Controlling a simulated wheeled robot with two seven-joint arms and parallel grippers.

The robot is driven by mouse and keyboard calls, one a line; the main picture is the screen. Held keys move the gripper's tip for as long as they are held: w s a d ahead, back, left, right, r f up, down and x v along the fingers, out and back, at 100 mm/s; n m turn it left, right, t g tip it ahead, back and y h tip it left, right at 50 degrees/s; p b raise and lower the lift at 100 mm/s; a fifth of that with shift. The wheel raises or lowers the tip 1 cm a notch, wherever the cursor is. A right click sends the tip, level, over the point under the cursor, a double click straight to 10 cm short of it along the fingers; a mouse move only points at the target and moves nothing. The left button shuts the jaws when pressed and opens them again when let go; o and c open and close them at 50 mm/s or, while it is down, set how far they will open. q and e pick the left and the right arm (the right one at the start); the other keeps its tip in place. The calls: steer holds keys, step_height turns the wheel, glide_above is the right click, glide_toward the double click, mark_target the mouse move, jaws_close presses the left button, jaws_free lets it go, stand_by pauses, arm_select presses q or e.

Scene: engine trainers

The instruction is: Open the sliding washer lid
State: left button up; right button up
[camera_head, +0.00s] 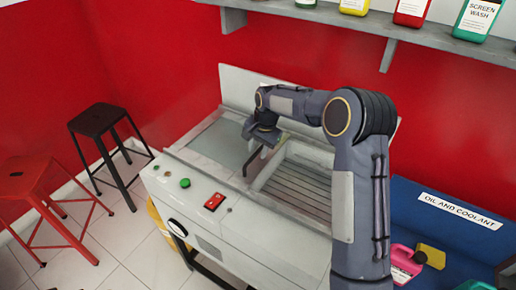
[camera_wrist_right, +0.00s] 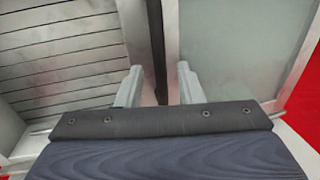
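The washer (camera_head: 265,228) is a pale grey cabinet with a control panel on its front. Its sliding lid (camera_head: 218,142) is a flat grey panel over the left part of the top. It also shows at the right of the right wrist view (camera_wrist_right: 232,50). A dark upright bar (camera_wrist_right: 155,45) runs along the lid's edge. Right of the lid, the slatted basin (camera_head: 298,185) is uncovered. My right gripper (camera_wrist_right: 159,78) is open at the bar, with one finger on each side and small gaps between. The head view shows this gripper (camera_head: 262,138) from above. My left gripper is out of view.
A green button (camera_head: 185,183) and a red switch (camera_head: 214,202) sit on the front panel. A blue oil and coolant bin (camera_head: 430,213) stands at the right. A shelf with bottles (camera_head: 410,35) is above. Two stools (camera_head: 100,118) stand left.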

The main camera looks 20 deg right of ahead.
step_height(320, 180, up, 8)
steer(key=s, duration=0.1)
steer(key=shift+d+f+b, duration=0.15)
steer(key=shift+d+b, duration=0.25)
steer(key=shift+d, duration=0.05)
steer(key=shift+s, duration=0.1)
steer(key=s+d+r+n+t+y, duration=0.15)
steer(key=s+r, duration=0.25)
steer(key=s, duration=0.4)
steer(key=s+r+n, duration=0.2)
steer(key=s+r, duration=0.2)
steer(key=s, duration=0.5)
steer(key=s+a+f+n+t, duration=0.1)
steer(key=s+a+f+n, duration=0.1)
steer(key=s, duration=0.7)
steer(key=s+a+f+n+t, duration=0.1)
steer(key=s+a+f+n, duration=0.1)
steer(key=s, duration=0.8)
steer(key=shift+s+a+f+n+y, duration=0.15)
steer(key=shift+a+f+n+y, duration=0.25)
steer(key=shift+f, duration=0.45)
